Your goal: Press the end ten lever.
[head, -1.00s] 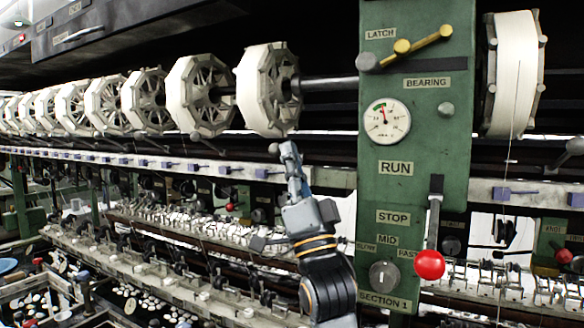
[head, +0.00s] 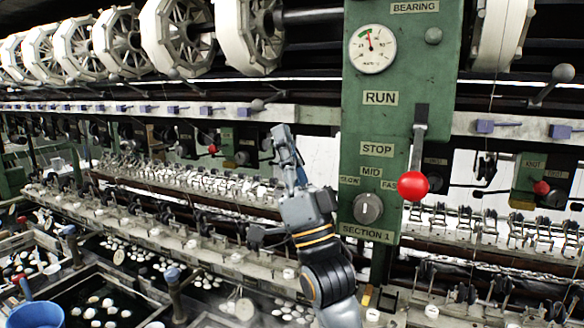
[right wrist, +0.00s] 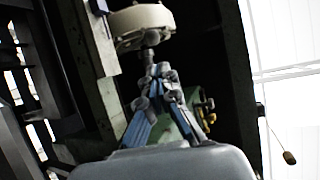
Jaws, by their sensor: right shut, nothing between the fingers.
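A row of small levers with grey ball knobs runs under the reels. One ball-knob lever (head: 257,105) is just above and left of my right gripper (head: 282,132) in the head view; its knob appears to hang lower than those of its neighbours. No number shows on it, so I cannot tell whether it is end ten. My right gripper is shut and empty, its blue-grey fingers pointing up, a little apart from the knob in the picture. In the right wrist view the fingertips (right wrist: 163,72) lie just below a grey knob (right wrist: 152,37). My left gripper is not in view.
A green panel (head: 360,120) with a gauge, a dial and a red-knobbed lever (head: 413,186) stands right of my arm. White reels (head: 250,35) hang above. Another ball-knob lever (head: 564,72) is at far right. Basins and a blue bucket (head: 38,315) lie at lower left.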

